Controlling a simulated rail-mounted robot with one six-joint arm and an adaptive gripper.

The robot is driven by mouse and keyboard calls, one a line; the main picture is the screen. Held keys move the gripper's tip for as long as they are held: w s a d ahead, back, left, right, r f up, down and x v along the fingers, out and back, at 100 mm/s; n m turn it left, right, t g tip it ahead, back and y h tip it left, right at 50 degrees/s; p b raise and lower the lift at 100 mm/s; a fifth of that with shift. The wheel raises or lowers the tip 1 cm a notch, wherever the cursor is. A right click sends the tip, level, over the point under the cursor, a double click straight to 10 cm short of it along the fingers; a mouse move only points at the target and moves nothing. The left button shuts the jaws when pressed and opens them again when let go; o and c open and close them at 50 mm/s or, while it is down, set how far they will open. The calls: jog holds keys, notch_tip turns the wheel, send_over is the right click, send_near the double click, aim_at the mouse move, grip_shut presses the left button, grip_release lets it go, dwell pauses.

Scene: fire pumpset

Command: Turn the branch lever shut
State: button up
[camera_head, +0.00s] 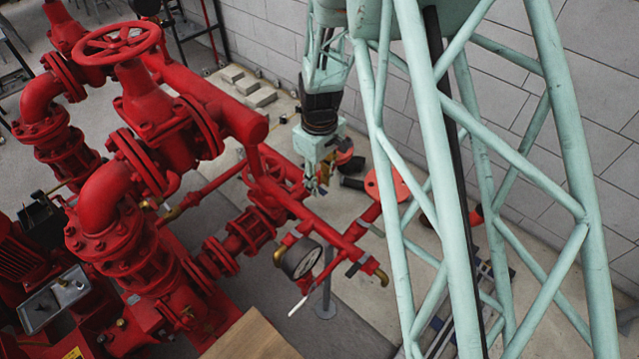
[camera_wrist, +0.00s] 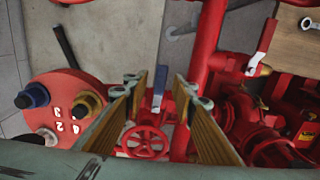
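My gripper (camera_wrist: 160,80) is open, with its two padded fingers spread apart in the wrist view. A second red and white lever (camera_wrist: 267,36) sits on a brass fitting at the upper right. I cannot tell for certain which is the branch lever. In the head view my gripper (camera_head: 318,175) hangs down by the far side of the red pipework, its fingertips small and partly hidden.
A red disc with coloured caps and numbers (camera_wrist: 65,105) lies left of my gripper. The head view shows red pumps and pipes (camera_head: 130,230), a large handwheel (camera_head: 117,43), a pressure gauge (camera_head: 300,258) and a wooden top (camera_head: 250,338). A block wall (camera_head: 265,35) stands behind.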

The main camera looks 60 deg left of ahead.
notch_tip(320, 180, up, 12)
jog(key=shift+f, duration=0.2)
dwell(0.6)
dwell(0.6)
